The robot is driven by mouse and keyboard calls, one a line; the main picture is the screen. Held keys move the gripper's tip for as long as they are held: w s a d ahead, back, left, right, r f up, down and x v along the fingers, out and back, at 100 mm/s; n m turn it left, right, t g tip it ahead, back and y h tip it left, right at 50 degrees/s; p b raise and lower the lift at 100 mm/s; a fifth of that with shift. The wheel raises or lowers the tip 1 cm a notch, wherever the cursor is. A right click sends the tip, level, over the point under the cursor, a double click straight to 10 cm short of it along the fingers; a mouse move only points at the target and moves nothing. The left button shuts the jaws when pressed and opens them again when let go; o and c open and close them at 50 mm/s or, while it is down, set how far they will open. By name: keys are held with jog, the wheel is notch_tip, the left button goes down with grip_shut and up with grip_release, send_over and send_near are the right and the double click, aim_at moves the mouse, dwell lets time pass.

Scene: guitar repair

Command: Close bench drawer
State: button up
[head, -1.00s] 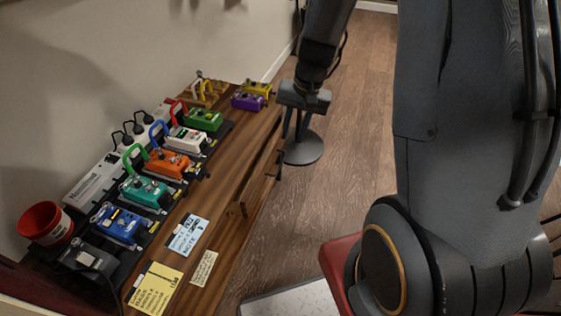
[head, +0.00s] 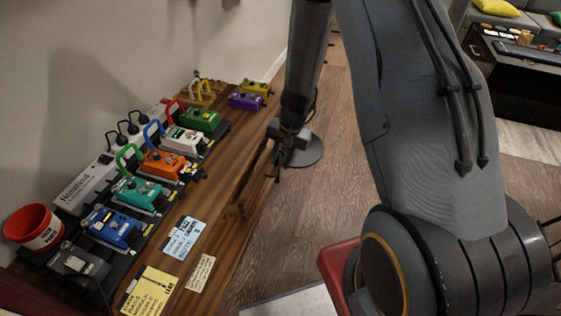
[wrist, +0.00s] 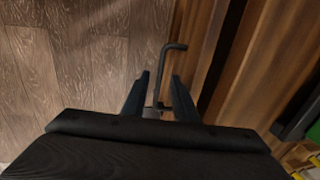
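The wooden bench (head: 232,143) runs along the left wall in the head view. In the wrist view, its drawer (wrist: 194,45) shows as a wooden front with a dark gap between it and the bench top, so it stands partly open. A dark bar handle (wrist: 168,62) with a bent end sticks out from the drawer front. My gripper (wrist: 160,82) is open, its fingers on either side of the handle; contact cannot be told. In the head view my gripper (head: 283,160) is at the bench's front edge and hides part of the drawer.
Several coloured pedals, including a blue one (head: 115,227), stand on the bench with a red cup (head: 34,228) and paper notes. A red seat (head: 338,268) is near my arm. The wooden floor (head: 300,225) beside the bench is partly clear.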

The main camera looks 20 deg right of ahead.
jog(key=shift+f, duration=0.35)
grip_shut()
dwell(1.2)
